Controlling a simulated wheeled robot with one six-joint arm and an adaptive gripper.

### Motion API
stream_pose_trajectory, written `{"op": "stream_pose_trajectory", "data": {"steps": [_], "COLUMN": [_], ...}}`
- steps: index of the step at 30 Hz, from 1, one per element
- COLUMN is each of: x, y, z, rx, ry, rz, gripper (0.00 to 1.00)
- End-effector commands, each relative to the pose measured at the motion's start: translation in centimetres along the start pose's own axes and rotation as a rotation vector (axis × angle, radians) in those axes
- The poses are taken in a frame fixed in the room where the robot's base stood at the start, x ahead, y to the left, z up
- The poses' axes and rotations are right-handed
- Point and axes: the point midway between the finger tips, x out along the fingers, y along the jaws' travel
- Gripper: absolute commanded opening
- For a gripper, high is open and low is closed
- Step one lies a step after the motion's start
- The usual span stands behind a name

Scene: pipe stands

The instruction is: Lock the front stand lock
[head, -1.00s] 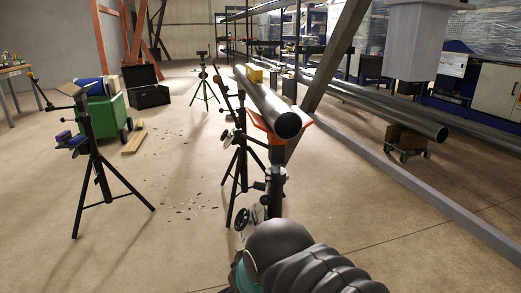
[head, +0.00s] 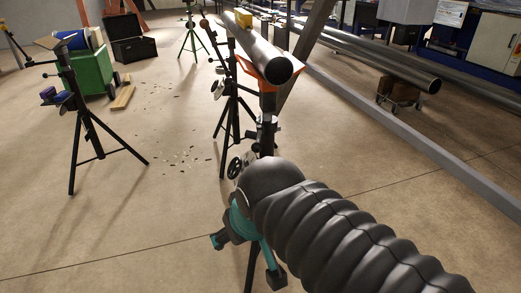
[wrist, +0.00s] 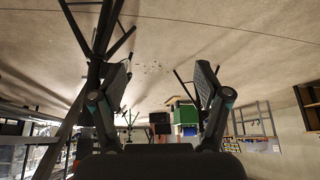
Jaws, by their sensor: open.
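The front stand (head: 266,132) is a dark tripod with an orange head (head: 270,76) that bears the near end of a dark pipe (head: 262,52). A small dark wheel (head: 235,167) shows low on its left side; I cannot tell whether it is the lock or how it is set. My gripper (head: 246,260), with teal and black parts, is in front of the stand's lower part and hides some of it. In the wrist view my gripper (wrist: 162,85) is open, with nothing between the fingers. A dark stand (wrist: 98,62) shows beside and behind the left finger.
Another tripod (head: 82,115) stands at the left. A green cart (head: 91,72), a black case (head: 125,38) and wooden planks (head: 123,97) are behind it. A long grey beam (head: 425,142) crosses the floor at the right. The floor at front left is clear.

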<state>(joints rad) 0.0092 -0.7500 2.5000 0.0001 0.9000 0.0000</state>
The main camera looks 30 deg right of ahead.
Motion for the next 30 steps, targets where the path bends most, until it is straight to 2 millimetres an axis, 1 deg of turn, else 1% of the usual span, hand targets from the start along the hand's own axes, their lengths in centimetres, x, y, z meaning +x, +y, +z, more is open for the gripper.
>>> {"op": "stream_pose_trajectory", "data": {"steps": [1,2,3,5,6,7,8,14,20,26,30], "x": [0.1,0.2,0.5,1.1,1.7,2.1,2.4,4.1,5.3,6.2,6.8], "y": [0.3,0.6,1.1,1.9,2.6,3.1,3.8,8.2,12.8,17.6,21.2], "z": [0.0,0.1,0.1,0.3,0.4,0.5,0.5,-0.8,-2.3,-3.6,-4.5], "rx": [0.013,0.023,0.041,0.074,0.100,0.121,0.144,0.314,0.538,0.843,1.084], "ry": [-0.001,-0.005,-0.014,-0.036,-0.054,-0.070,-0.082,-0.145,-0.207,-0.263,-0.297], "rz": [0.007,0.013,0.022,0.038,0.050,0.060,0.070,0.112,0.111,0.076,0.031], "gripper": [0.53,0.45,0.35,0.20,0.10,0.03,0.00,0.00,0.00,0.00,0.00]}}
